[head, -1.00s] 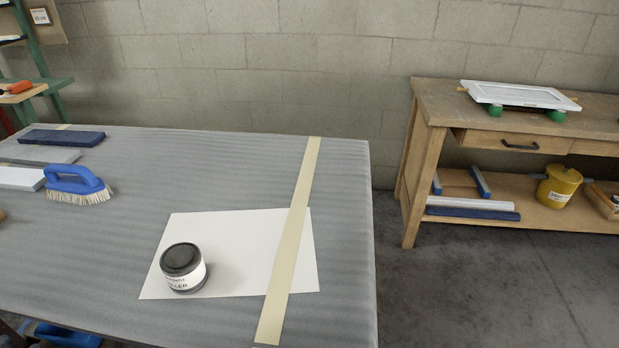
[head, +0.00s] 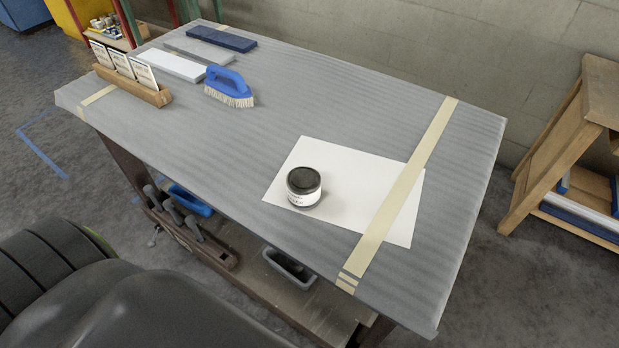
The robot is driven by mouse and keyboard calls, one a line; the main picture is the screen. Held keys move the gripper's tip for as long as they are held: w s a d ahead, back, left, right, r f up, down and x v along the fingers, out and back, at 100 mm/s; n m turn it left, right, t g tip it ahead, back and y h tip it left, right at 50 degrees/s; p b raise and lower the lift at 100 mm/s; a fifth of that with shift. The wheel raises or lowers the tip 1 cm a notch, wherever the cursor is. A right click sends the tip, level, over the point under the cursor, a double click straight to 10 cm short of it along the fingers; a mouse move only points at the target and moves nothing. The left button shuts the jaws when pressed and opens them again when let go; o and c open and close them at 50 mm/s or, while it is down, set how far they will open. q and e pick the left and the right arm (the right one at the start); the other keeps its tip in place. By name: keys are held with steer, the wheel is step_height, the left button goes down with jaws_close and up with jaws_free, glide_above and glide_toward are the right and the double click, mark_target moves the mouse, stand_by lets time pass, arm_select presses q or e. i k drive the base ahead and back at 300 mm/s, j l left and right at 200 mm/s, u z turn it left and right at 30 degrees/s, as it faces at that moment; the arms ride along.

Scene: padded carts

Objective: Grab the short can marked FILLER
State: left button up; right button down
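The short can (head: 304,187) has a dark lid and a white label. It stands upright on a white sheet (head: 352,168) on the grey padded cart top (head: 300,95), near the front edge. The label's lettering is too small to read clearly now; in the earlier head view its visible end reads "LLER". Nothing touches the can. Neither of my grippers shows in the head view.
A blue-handled brush (head: 229,87), flat blocks (head: 171,66) and a wooden card holder (head: 133,83) lie to the left. A tape strip (head: 405,190) crosses the sheet. A lower shelf (head: 285,295) holds tools. A wooden bench (head: 562,150) stands at right.

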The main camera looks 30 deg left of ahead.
mark_target(303, 183)
steer(key=l+u, duration=0.35)
steer(key=l, duration=0.15)
steer(key=k+l+u, duration=0.1)
steer(key=l+u, duration=0.25)
steer(key=l, duration=0.2)
steer(key=i+l+u, duration=0.25)
steer(key=l+u, duration=0.3)
steer(key=l, duration=0.15)
